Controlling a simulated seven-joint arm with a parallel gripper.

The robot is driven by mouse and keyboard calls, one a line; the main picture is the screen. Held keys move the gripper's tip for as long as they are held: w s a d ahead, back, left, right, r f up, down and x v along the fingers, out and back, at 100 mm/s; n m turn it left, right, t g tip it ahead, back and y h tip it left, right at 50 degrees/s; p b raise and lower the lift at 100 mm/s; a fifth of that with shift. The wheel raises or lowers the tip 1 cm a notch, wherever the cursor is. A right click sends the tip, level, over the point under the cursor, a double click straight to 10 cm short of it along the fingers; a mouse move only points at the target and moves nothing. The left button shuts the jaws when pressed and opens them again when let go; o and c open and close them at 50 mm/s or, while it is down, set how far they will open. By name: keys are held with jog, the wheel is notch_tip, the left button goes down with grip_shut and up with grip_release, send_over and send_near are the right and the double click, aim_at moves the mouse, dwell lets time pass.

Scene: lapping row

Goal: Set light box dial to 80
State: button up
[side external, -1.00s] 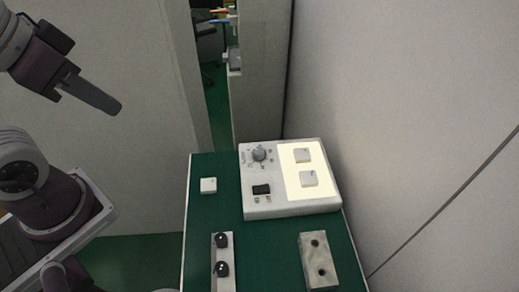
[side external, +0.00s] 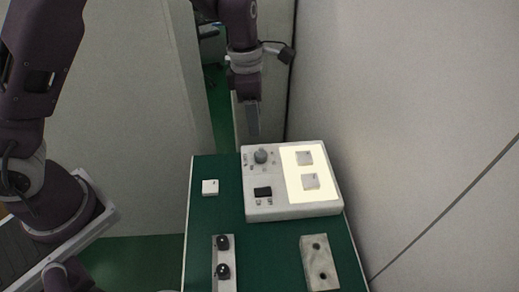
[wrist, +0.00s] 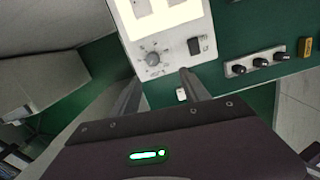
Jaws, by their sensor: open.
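The light box (side external: 262,207) is a pale grey unit at the back of the green table, with a lit white panel (side external: 293,170) on its right half. Its round grey dial (side external: 261,156) sits at the upper left, with markings around it too small to read. The dial also shows in the wrist view (wrist: 152,59), just ahead of the fingers. My gripper (side external: 253,133) points down above the box's back left edge, a little behind and above the dial. In the wrist view my gripper (wrist: 158,82) is open and empty, its two fingers apart. It appears clear of the dial.
A black switch (side external: 263,192) sits below the dial. Two white square pieces (side external: 304,158) (side external: 311,181) lie on the lit panel. Another white piece (side external: 210,187) lies on the table to the left. A strip with black knobs (side external: 224,262) and a two-holed block (side external: 319,262) are nearer. A wall stands close on the right.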

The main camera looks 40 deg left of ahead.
aim_at(260, 153)
jog(key=f+n, duration=0.1)
jog(key=f, duration=0.1)
jog(key=w+f+n, duration=0.1)
jog(key=f, duration=0.2)
jog(key=w+f+n, duration=0.1)
jog(key=f, duration=0.1)
jog(key=shift+f+n+y, duration=0.15)
jog(key=shift+n+y, duration=0.15)
jog(key=shift+y, duration=0.1)
notch_tip(260, 153, down, 6)
jog(key=shift+f, duration=0.15)
jog(key=shift+c, duration=0.2)
grip_shut()
